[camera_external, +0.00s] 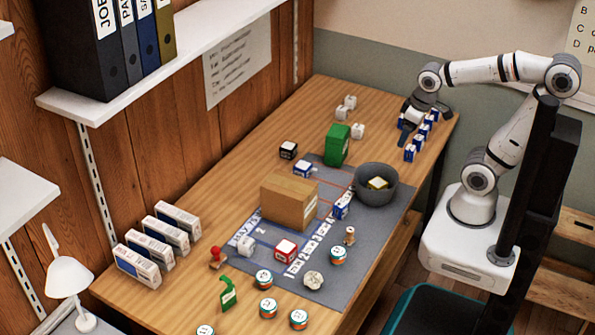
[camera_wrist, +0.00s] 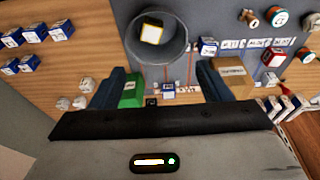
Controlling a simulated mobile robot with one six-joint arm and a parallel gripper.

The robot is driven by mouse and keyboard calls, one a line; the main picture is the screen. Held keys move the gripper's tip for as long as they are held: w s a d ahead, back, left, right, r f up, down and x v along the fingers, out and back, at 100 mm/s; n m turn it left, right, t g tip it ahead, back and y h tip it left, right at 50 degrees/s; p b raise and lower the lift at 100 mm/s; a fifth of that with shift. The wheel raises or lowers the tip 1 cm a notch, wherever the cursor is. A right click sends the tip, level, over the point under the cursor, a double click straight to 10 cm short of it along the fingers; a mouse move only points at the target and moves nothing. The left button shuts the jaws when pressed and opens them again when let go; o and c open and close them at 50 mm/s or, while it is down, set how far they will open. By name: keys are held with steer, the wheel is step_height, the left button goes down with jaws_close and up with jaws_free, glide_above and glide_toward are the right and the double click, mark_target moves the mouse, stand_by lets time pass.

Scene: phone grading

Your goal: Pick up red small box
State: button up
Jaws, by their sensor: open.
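The red small box (camera_external: 286,250), with a pale label on top, lies on the grey mat (camera_external: 385,215) near its front left part, in front of the brown cardboard box. In the wrist view the red box (camera_wrist: 273,57) is near the right edge, beside the lettered strip. My gripper (camera_external: 408,135) is at the far right end of the table, by several blue boxes, well away from the red box. In the wrist view my gripper (camera_wrist: 165,85) has its fingers wide apart with nothing held between them.
A brown box (camera_external: 288,203) stands mid-mat, with a grey bin (camera_external: 376,184) holding a yellow item to its right. A green box (camera_external: 337,145) stands behind. A white box (camera_external: 246,245), a red stamp (camera_external: 217,257) and several round tins surround the red box. White cartons (camera_external: 137,265) line the left.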

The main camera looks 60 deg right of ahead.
steer(key=w+a+b, duration=0.1)
steer(key=w+a, duration=0.6)
steer(key=w, duration=0.3)
steer(key=m+g+b, duration=0.1)
steer(key=g+b, duration=0.1)
steer(key=g, duration=0.1)
glide_above(286, 246)
steer(key=f, duration=1.8)
steer(key=shift+s+a+f, duration=0.1)
steer(key=shift+a+f, duration=0.1)
steer(key=shift+a, duration=0.05)
steer(key=f, duration=0.7)
steer(key=shift+d+f+p, duration=0.2)
steer(key=shift+f+p, duration=0.1)
steer(key=shift+p, duration=0.05)
steer(key=c, duration=1.1)
